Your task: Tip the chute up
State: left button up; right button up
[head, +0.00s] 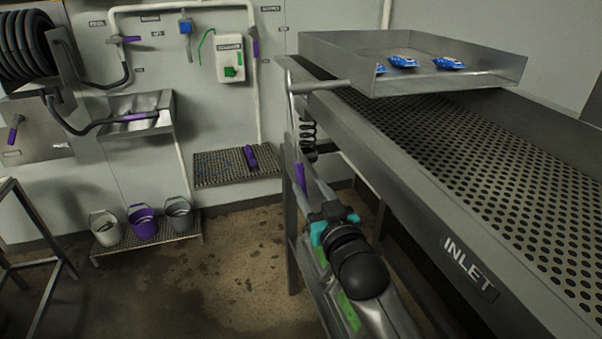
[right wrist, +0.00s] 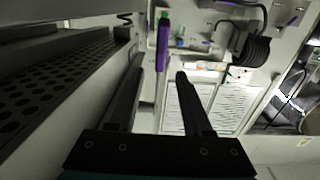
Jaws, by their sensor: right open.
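A shallow steel tray (head: 335,58), which looks like the chute, sits at the top end of the perforated inlet conveyor with blue packets (head: 425,63) in it. A short bar (head: 322,86) sticks out at its left. A thin lever with a purple grip (head: 300,178) hangs beside the conveyor, and the grip also shows in the right wrist view (right wrist: 162,45). My right gripper (head: 317,192) is open and close to the grip. In the right wrist view the grip appears between or just beyond the fingertips; contact cannot be told. My left gripper is out of view.
The inlet conveyor (head: 470,170) fills the right side, its steel side wall close to my right arm. A wall grate (head: 225,168) holds a purple object. Several buckets (head: 142,222) stand on a low rack at the left. The floor between is clear.

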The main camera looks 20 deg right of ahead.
aim_at(301, 174)
jog(key=shift+w+a, duration=0.15)
jog(key=shift+w, duration=3.35)
grip_shut()
jog(key=shift+b, duration=0.3)
